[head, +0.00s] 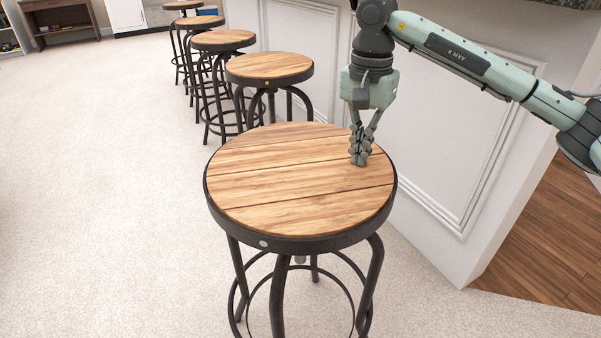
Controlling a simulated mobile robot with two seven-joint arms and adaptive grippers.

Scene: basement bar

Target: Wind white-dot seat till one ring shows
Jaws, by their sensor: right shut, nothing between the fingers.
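The nearest stool has a round wooden seat (285,190) with a dark metal rim. A white dot (263,244) shows on the front of that rim, left of centre. Dark legs and a foot ring are below the seat. A short piece of the central post (299,259) shows under the rim; I cannot make out rings on it. My right gripper (359,162) points down with its fingers shut and empty, at the right back part of the seat top. I cannot tell whether the fingertips touch the wood. My left gripper is not in view.
A second stool (269,66) with a yellow dot on its rim stands behind, and several more stools line up to the far left. The white panelled bar front (440,150) stands close on the right. Carpet (110,200) is clear on the left.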

